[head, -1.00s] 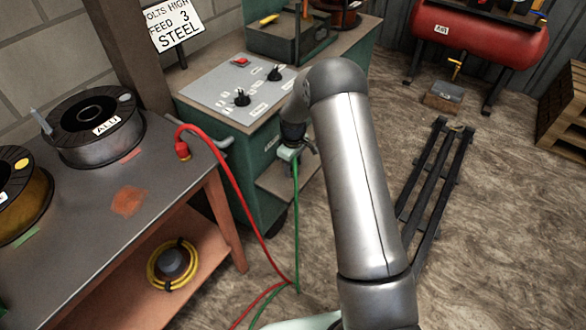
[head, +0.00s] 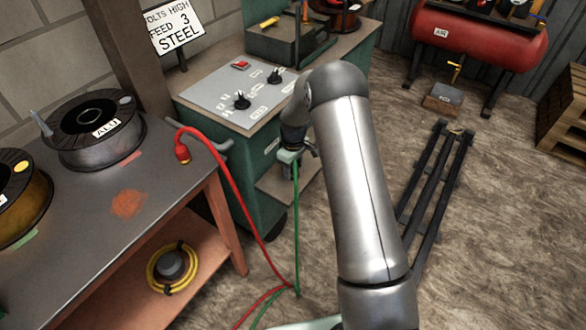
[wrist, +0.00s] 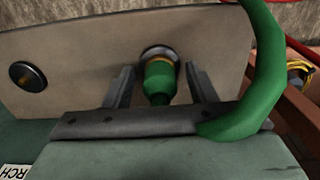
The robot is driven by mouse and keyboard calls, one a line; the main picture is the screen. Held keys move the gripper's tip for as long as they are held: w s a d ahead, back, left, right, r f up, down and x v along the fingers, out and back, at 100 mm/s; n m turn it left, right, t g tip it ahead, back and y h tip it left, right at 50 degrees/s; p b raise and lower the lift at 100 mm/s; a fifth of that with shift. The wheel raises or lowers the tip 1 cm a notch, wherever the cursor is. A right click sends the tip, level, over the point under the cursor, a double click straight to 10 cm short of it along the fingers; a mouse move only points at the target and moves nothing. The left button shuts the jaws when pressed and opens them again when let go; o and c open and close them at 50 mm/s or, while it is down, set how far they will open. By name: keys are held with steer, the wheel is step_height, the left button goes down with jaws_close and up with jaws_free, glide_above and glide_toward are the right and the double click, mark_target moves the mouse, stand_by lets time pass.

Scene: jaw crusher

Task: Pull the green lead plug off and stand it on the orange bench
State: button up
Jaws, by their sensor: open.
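The green lead plug (wrist: 160,82) sits in a round dark socket on a flat panel in the wrist view. Its green cable (wrist: 262,70) loops up at the right of that view. My gripper (wrist: 158,75) is open, with one finger on each side of the plug and gaps visible beside it. In the head view my gripper (head: 298,152) is at the side of the green machine, and the plug itself is hidden there. The green lead (head: 296,215) hangs from it to the floor. The orange bench (head: 185,215), with a grey top, stands at the left.
A second dark socket (wrist: 28,76) is at the left of the panel. On the bench are a red plug (head: 182,153), an ALU spool (head: 90,145) and a yellow-brown spool (head: 20,200). The bench top's front middle is clear. Red cable runs to the floor.

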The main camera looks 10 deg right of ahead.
stand_by(0.4)
jaws_close()
steer(key=shift+r, duration=0.2)
steer(key=shift+r+p, duration=1.5)
steer(key=shift+r, duration=1.35)
